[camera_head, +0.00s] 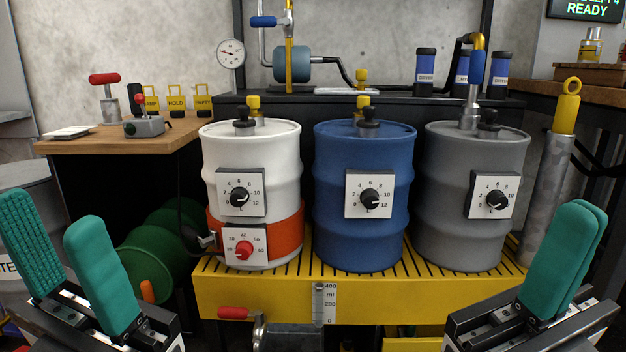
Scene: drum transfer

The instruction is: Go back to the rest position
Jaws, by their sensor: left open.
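My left gripper (50,212) is at the lower left, its two green fingers pointing up with a clear, empty gap between them. My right gripper (588,212) is at the lower right, its green fingers overlapping in the picture, so any gap between them is hidden. Neither gripper touches a drum. A white drum (280,160) with an orange band, a blue drum (335,240) and a grey drum (450,240) stand upright in a row, each with a dial on its front.
The drums stand on a yellow slatted platform (265,300) with a red-handled valve (235,313) below its front. A wooden bench (130,140) is at the left, with green rounded objects (150,270) below. A grey cylinder with a yellow top (545,185) stands at the right.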

